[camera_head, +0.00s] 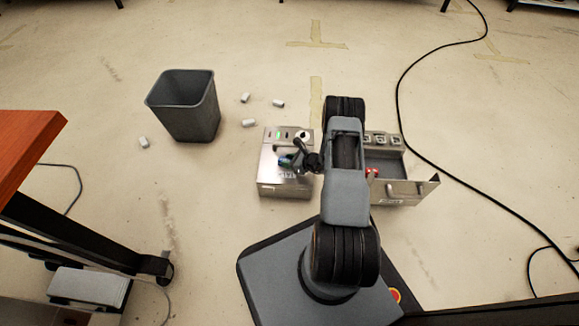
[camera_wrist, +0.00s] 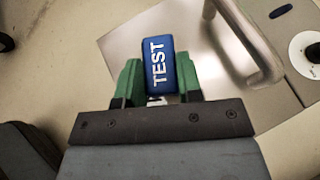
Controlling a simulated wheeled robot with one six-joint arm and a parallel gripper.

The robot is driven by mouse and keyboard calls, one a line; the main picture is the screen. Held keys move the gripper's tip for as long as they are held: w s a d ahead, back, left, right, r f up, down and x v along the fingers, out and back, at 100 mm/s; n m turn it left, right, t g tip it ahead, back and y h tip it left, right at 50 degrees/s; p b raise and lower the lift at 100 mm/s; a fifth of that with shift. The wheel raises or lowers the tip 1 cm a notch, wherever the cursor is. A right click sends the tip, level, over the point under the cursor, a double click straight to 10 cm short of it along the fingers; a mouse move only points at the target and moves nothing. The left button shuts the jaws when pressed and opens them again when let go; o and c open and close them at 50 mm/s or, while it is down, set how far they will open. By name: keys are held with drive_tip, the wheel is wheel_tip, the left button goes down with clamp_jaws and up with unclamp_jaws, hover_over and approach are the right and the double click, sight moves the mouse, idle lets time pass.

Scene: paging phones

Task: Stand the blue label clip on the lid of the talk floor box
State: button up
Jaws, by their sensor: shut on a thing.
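The blue label clip (camera_wrist: 157,50), marked TEST in white, is between the green fingertips of my gripper (camera_wrist: 158,76) in the wrist view. My gripper is shut on it. In the head view the clip is a small blue patch (camera_head: 285,160) beside my gripper (camera_head: 297,161), over a silver metal floor box (camera_head: 268,185). In the wrist view the box's bare metal lid (camera_wrist: 132,42) lies behind the clip, with a curved metal handle (camera_wrist: 262,62) to the right. I cannot tell whether the clip touches the lid.
A black cable (camera_head: 402,110) runs along the right. A table is at the left edge.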

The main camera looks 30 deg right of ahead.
drive_tip(key=shift+f+b, duration=0.4)
drive_tip(key=shift+f, duration=1.05)
drive_tip(key=shift+s+f, duration=0.1)
drive_tip(key=shift+f, duration=0.05)
drive_tip(key=o, duration=0.9)
